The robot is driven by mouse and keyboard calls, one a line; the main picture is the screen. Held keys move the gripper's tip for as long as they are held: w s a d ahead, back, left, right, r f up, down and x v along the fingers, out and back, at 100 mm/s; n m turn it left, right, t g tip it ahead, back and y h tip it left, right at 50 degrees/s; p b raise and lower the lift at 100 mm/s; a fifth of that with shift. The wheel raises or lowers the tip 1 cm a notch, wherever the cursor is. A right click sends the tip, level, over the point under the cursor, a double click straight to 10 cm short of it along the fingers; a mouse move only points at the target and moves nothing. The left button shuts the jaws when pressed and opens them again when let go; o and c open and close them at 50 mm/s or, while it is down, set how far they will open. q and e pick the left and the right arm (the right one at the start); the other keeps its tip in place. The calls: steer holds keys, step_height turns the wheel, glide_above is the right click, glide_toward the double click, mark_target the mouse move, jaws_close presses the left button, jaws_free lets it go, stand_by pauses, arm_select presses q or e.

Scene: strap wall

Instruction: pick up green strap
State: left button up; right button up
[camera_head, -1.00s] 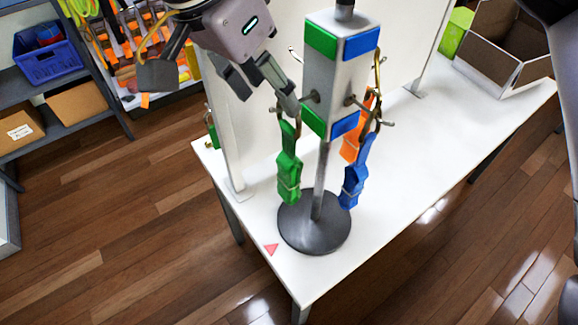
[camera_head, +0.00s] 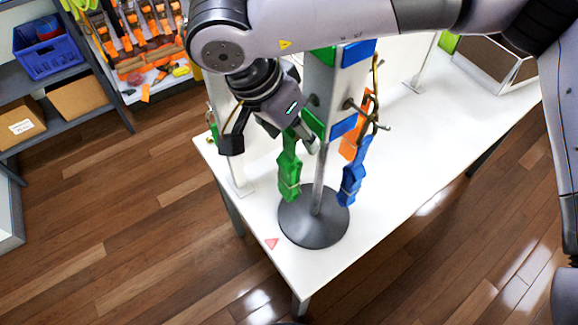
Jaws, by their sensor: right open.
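The green strap (camera_head: 289,170) hangs from a peg on the near left side of a grey post with green and blue patches (camera_head: 315,122). My right gripper (camera_head: 291,137) comes down from above at the top of the green strap. Its fingers are open, one on each side of the strap's upper end as seen here; I cannot tell whether they touch it. My right arm hides the post's top and the strap's hook. My left gripper is not in view.
A blue strap (camera_head: 354,172) and an orange strap (camera_head: 352,145) hang on the post's right side. Its round dark base (camera_head: 313,228) stands on a white table (camera_head: 420,165). An open box (camera_head: 492,68) sits at the back right.

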steer(key=shift+c, duration=0.6)
jaws_close()
stand_by(0.5)
